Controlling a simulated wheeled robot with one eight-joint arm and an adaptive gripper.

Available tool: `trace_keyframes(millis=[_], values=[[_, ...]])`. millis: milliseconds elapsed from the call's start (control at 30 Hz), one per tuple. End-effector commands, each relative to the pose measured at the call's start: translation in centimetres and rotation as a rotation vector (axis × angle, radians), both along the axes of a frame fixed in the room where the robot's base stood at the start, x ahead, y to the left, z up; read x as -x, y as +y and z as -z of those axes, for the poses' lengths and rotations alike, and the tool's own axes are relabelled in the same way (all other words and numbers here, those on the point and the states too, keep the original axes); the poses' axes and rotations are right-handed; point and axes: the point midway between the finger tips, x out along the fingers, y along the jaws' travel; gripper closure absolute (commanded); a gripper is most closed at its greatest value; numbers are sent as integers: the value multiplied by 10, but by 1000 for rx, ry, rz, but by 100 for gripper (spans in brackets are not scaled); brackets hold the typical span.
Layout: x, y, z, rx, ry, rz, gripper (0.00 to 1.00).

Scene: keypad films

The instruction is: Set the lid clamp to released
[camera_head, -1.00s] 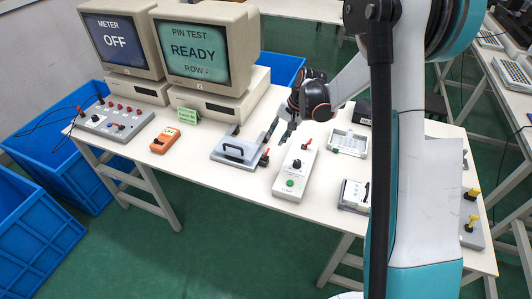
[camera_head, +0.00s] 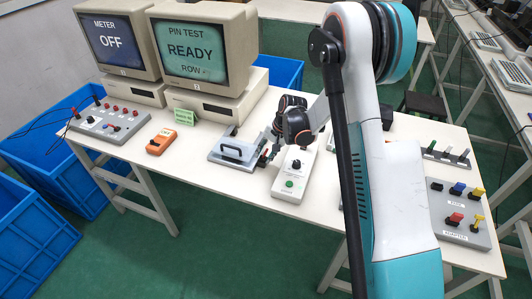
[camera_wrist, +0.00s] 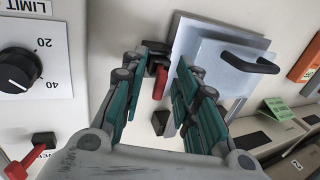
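The test fixture (camera_head: 232,152) is a grey box with a flat lid and a black handle; it also shows in the wrist view (camera_wrist: 225,70). The lid clamp (camera_wrist: 160,82) is a red lever on a dark mount at the fixture's edge. My gripper (camera_wrist: 162,58) is open, with one green-sided finger on each side of the clamp. I cannot tell whether a finger touches it. In the head view my gripper (camera_head: 272,150) is at the fixture's right side and mostly hides the clamp.
A white control box with a black knob (camera_head: 297,164) stands close to the right of my gripper; its red switch (camera_wrist: 18,168) shows in the wrist view. An orange meter (camera_head: 162,141) lies left of the fixture. The right monitor (camera_head: 192,50) reads "PIN TEST READY ROW -".

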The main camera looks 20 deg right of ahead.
Motion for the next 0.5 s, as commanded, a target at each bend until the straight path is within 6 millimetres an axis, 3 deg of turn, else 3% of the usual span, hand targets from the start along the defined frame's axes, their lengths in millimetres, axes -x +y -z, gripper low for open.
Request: trace_keyframes(millis=[67, 167, 200, 500], values=[[0, 0, 0, 0, 0, 0, 74], [0, 0, 0, 0, 0, 0, 97], [0, 0, 0, 0, 0, 0, 100], [1, -3, 3, -33, -24, 3, 100]])
